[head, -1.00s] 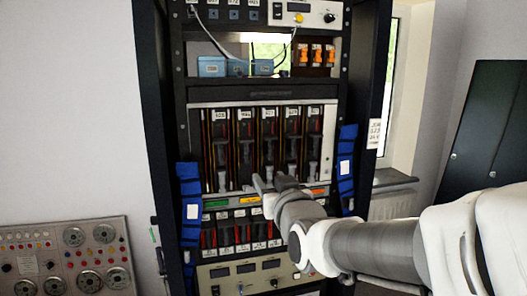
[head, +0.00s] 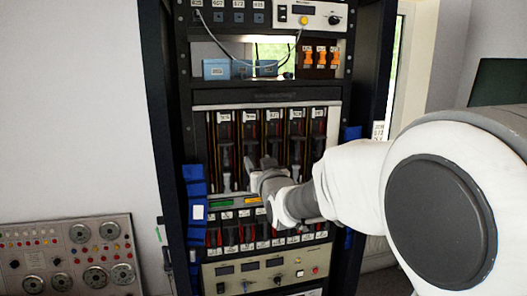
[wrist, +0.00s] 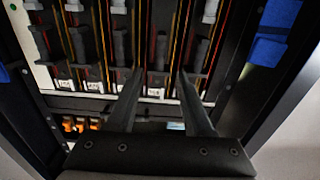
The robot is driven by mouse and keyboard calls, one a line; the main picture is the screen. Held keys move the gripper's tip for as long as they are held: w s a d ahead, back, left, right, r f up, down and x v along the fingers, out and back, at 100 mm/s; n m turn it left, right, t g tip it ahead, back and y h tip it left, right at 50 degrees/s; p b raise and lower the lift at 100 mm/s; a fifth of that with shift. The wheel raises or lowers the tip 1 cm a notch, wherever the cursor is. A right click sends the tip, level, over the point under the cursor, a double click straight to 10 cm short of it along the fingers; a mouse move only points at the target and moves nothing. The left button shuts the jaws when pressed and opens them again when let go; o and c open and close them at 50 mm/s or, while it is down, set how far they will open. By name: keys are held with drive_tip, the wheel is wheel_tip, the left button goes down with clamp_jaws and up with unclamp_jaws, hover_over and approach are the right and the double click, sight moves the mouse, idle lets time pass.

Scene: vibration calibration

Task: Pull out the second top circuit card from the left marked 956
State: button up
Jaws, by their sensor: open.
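Several top circuit cards stand upright side by side in the rack, with dark handles and white labels too small to read. The second top card from the left (head: 249,117) is partly hidden by my gripper (head: 260,162) in the head view. The wrist view looks upside down relative to the head view. There my gripper (wrist: 160,72) is open and empty, with its two dark fingers apart. The second card's dark handle (wrist: 161,51) shows between the fingertips, apparently beyond them. I cannot tell any contact.
Neighbouring cards (head: 224,140) stand close on both sides. Below is a lower row of red-and-dark cards (head: 230,235). Blue cable bundles (head: 194,190) hang at the rack sides. Orange switches (head: 320,55) and blue boxes (head: 215,68) sit above. A dial panel (head: 75,255) stands left.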

sight(252, 152)
drive_tip(key=shift+p+x, duration=0.7)
drive_tip(key=shift+x, duration=2.5)
drive_tip(key=shift+s, duration=0.1)
clamp_jaws()
